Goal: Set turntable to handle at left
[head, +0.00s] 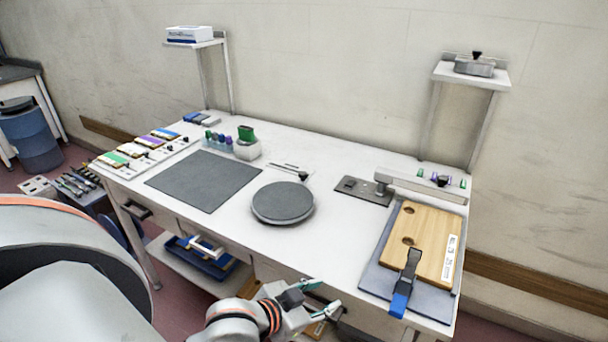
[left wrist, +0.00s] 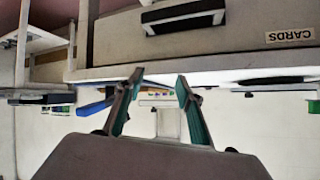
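The turntable (head: 283,203) is a dark grey round disc lying flat near the middle of the white worktable. A small black knob (head: 303,175) shows just behind its back right edge; I cannot tell for sure whether it is the turntable's handle. My left gripper (head: 322,296) is at the table's front edge, in front of and below the turntable, apart from it. Its two teal-tipped fingers are spread with nothing between them, as the left wrist view (left wrist: 158,82) also shows. The turntable cannot be made out in the left wrist view. My right gripper is not in view.
A dark mat (head: 203,180) lies left of the turntable. A wooden board (head: 425,235) with a blue-ended tool (head: 400,302) lies at the right. A grey plate (head: 362,190) sits between. A drawer labelled CARDS (left wrist: 185,38) faces the gripper. The tabletop around the turntable's front is clear.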

